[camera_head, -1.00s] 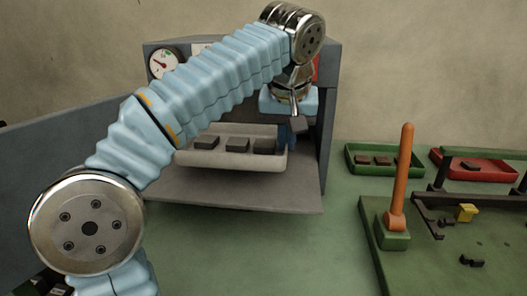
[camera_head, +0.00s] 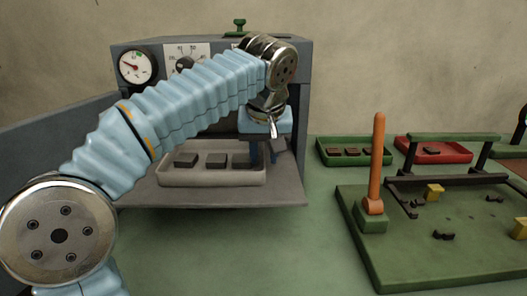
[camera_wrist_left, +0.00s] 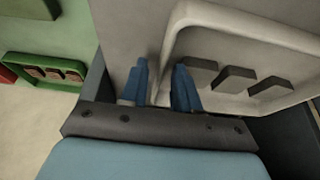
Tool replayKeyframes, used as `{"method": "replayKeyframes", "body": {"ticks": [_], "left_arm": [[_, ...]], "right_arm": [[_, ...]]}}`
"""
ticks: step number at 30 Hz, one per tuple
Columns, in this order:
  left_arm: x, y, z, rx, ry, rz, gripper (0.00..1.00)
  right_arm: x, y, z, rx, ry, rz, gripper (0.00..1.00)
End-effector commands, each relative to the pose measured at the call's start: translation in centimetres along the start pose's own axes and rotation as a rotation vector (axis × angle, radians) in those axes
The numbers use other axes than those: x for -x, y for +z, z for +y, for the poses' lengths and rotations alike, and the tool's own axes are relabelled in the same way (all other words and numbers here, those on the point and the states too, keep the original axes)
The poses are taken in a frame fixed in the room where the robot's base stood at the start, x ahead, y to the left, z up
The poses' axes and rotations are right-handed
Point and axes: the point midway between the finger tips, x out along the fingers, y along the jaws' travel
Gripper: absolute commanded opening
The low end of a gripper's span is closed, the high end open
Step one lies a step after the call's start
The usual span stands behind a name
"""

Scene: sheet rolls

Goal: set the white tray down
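The white tray (camera_head: 215,178) rests on the grey plate in front of the open oven and holds several dark blocks (camera_head: 217,160). My left gripper (camera_head: 265,153) is at the tray's right end, pointing down. In the left wrist view its two blue fingers (camera_wrist_left: 160,88) stand apart on either side of the tray's end wall (camera_wrist_left: 170,45), one inside the tray and one outside. A gap shows at the outer finger, so the gripper looks open around the wall. My right gripper is not in view.
The grey oven (camera_head: 300,90) with its gauge stands behind the tray, its plate (camera_head: 250,196) jutting forward. To the right are a green fixture with an orange post (camera_head: 377,165), a green tray (camera_head: 320,155) and a red tray (camera_head: 402,150). The green table in front is clear.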

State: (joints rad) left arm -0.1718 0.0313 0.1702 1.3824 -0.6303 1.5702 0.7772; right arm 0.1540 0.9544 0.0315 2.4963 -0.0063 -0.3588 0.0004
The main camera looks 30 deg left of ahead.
Motion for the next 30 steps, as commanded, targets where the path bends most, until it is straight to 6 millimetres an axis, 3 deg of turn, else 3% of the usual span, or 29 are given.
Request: {"method": "replayKeyframes", "body": {"ticks": [8,21,30], "left_arm": [[0.8,-0.1,0.0,0.000,0.001,0.001,0.31],[10.1,-0.1,0.1,-0.001,0.004,0.001,0.31],[12.3,-0.1,0.0,0.000,0.000,-0.001,0.31]], "right_arm": [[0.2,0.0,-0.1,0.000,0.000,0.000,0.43],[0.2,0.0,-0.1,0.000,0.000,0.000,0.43],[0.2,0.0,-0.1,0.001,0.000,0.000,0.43]]}}
